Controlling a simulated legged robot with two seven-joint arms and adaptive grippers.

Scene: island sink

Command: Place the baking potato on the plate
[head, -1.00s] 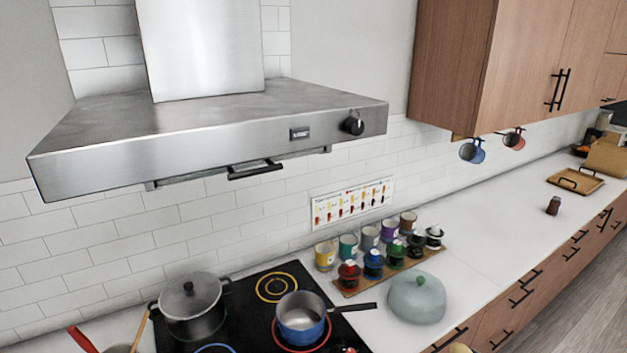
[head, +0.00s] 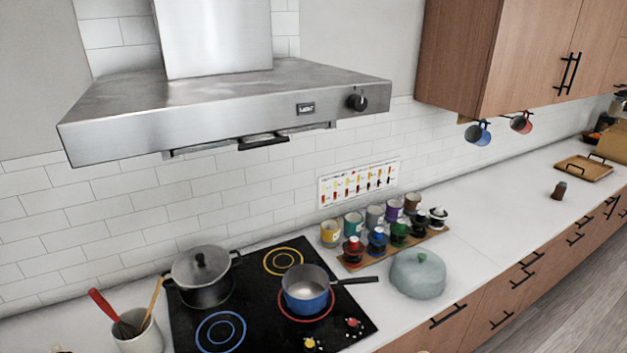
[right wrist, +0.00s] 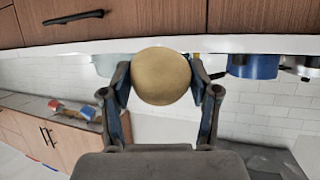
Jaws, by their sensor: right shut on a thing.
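In the right wrist view, my right gripper (right wrist: 163,85) is shut on the baking potato (right wrist: 161,76), a round tan-brown thing held between the two fingers. The potato is clear of any surface in that view, with the counter edge and drawer fronts behind it. No plate can be made out in either view. My left gripper is not in view, and the head view does not clearly show my right gripper.
The black cooktop (head: 250,325) bears a lidded grey pot (head: 203,278) and a blue saucepan (head: 306,290). To the right are a spice rack (head: 395,250) and a domed grey-green lid (head: 417,273). A utensil crock (head: 140,335) stands left. The counter (head: 490,235) farther right is mostly clear.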

